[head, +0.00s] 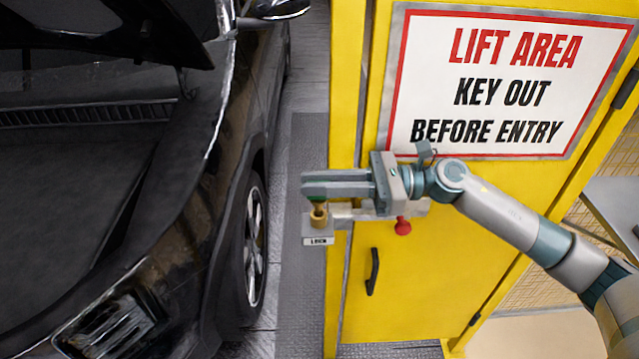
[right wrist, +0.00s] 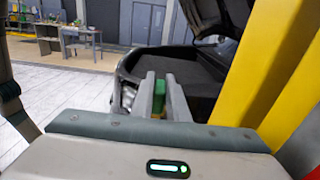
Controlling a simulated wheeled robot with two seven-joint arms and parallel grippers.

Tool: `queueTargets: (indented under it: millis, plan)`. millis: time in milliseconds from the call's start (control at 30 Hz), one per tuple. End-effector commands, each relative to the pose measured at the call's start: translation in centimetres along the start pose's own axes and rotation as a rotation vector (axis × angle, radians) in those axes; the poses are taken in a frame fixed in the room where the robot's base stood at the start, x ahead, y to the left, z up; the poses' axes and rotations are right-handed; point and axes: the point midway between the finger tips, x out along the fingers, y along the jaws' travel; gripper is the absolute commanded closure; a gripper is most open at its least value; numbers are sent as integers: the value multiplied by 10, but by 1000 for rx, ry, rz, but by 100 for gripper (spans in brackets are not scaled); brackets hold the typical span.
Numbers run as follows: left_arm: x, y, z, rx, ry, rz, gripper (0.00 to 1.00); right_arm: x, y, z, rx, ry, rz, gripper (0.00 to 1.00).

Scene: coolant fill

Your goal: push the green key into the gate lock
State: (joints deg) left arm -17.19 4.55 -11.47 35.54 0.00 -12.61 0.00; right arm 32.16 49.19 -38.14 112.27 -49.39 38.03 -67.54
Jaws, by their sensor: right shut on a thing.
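My right gripper (head: 312,186) comes in from the right, in front of the yellow gate. It is shut on the green key (head: 318,199), which shows as a small green patch between the fingers. The key also shows between the fingertips in the right wrist view (right wrist: 159,104). Directly below the key is the brass-coloured gate lock (head: 319,215), on a grey bracket with a small label (head: 318,241). The fingers hide most of the key, and I cannot tell whether its lower end is in the lock. My left gripper is not in view.
The yellow gate (head: 400,290) carries a large warning sign (head: 505,80), a black handle (head: 372,271) and a red knob (head: 403,227) by the lock bracket. A black car (head: 120,200) with its hood up stands at the left. A narrow floor strip (head: 297,150) separates them.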

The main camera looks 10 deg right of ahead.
Motion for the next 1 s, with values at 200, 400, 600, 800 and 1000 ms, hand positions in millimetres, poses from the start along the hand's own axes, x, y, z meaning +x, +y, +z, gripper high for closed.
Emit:
queueTargets:
  millis: [200, 400, 600, 800, 1000]
  plan:
    - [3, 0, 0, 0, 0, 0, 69, 0, 0, 0, -1, 0, 0, 100]
    - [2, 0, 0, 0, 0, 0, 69, 0, 0, 0, -1, 0, 0, 100]
    - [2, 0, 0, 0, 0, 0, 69, 0, 0, 0, 0, 0, 0, 100]
    - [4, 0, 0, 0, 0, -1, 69, 0, 0, -1, 0, 0, 0, 100]
    - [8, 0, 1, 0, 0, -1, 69, 0, 0, -1, -1, 0, 0, 100]
